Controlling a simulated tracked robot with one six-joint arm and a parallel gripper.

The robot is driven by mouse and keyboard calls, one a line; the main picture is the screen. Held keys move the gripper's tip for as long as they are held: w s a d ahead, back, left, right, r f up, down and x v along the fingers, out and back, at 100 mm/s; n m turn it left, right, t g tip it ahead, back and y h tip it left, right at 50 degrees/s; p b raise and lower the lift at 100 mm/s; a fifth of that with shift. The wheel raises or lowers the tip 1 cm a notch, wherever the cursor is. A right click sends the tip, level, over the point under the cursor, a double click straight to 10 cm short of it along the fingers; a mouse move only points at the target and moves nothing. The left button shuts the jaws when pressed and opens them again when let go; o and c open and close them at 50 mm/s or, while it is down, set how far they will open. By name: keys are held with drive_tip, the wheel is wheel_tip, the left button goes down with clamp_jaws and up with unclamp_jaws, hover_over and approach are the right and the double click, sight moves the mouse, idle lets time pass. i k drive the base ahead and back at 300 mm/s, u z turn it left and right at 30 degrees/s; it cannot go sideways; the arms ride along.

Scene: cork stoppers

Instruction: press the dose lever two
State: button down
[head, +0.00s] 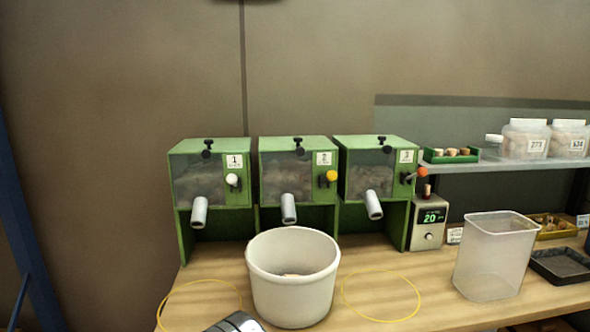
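The dose lever two (332,176) has a yellow knob and sits on the right of the front of the green dispenser marked 2 (297,146), the middle one of three. Its clear front shows corks inside, and a grey spout (288,208) points down from it. A white bucket (293,302) stands on the table in front of this dispenser, with a little cork visible inside. No gripper fingers show. A grey and black piece, perhaps part of my arm, is at the bottom edge, in front of the bucket and apart from the lever.
Dispenser 1 (215,147) has a white knob (232,180); dispenser 3 (376,143) has an orange-red one (422,172). A display box (428,236) reads 20. A clear bin (490,270) and dark tray (562,264) stand right. Yellow rings (382,271) mark bare table beside the bucket.

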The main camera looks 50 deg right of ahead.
sight(331, 175)
drive_tip(key=u, duration=1.6)
drive_tip(key=k, duration=0.65)
drive_tip(key=z, duration=0.9)
drive_tip(key=i, duration=0.9)
drive_tip(key=z, duration=0.05)
